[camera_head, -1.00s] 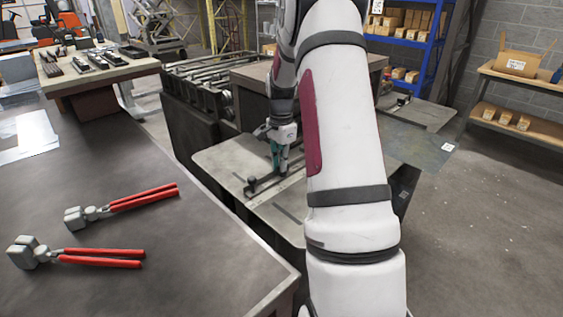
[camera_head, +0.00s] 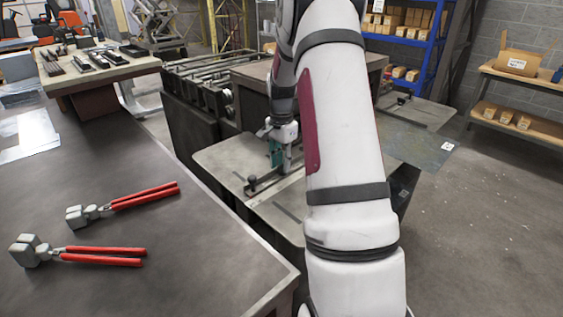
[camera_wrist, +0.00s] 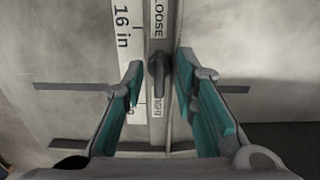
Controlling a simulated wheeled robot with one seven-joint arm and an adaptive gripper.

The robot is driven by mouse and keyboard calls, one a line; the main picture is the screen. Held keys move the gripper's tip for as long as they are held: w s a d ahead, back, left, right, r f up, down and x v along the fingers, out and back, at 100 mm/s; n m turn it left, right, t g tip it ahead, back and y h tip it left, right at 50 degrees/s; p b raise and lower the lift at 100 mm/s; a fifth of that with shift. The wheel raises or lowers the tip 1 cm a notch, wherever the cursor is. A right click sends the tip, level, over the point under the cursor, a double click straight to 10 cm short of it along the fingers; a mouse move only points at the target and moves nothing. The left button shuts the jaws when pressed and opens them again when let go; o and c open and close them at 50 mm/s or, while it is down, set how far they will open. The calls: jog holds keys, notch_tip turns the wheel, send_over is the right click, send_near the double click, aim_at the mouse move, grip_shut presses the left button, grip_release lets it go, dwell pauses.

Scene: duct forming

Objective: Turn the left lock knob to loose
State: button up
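A dark lock knob (camera_wrist: 158,75) shows in the wrist view, on a narrow metal bar with LOOSE printed above it and TIGHT below. Its long grip lies roughly along the bar. My gripper (camera_wrist: 163,88) is open, with one teal-padded finger on each side of the knob. The right finger is nearer the knob; I cannot tell whether it touches. In the head view my gripper (camera_head: 281,155) is low over the fence bar (camera_head: 268,180) on the machine table. The knob between the fingers is hidden there.
A ruler strip (camera_wrist: 123,45) marked 16 in runs beside the bar. Another dark knob (camera_head: 251,183) stands at the bar's near left end. Two red-handled tools (camera_head: 105,257) lie on the dark workbench (camera_head: 190,245) at left. The machine table (camera_head: 222,160) is otherwise mostly clear.

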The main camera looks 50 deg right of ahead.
aim_at(281, 165)
notch_tip(281, 165, up, 12)
dwell(0.7)
dwell(0.5)
jog(key=s+a+r+n+t, duration=0.1)
jog(key=s+a+r+n, duration=0.25)
jog(key=a, duration=0.35)
jog(key=s+a+r+n, duration=0.2)
jog(key=a+r+n, duration=0.15)
jog(key=a, duration=0.35)
jog(key=s+a+r+n+t, duration=0.1)
jog(key=s+a+r+n, duration=0.2)
jog(key=a, duration=0.5)
jog(key=s+a+f+n+t, duration=0.2)
jog(key=s+a+n, duration=0.6)
jog(key=s+a, duration=0.3)
jog(key=s, duration=0.4)
jog(key=shift+s+a+f, duration=0.25)
jog(key=shift+a+f, duration=0.1)
jog(key=shift+a, duration=0.05)
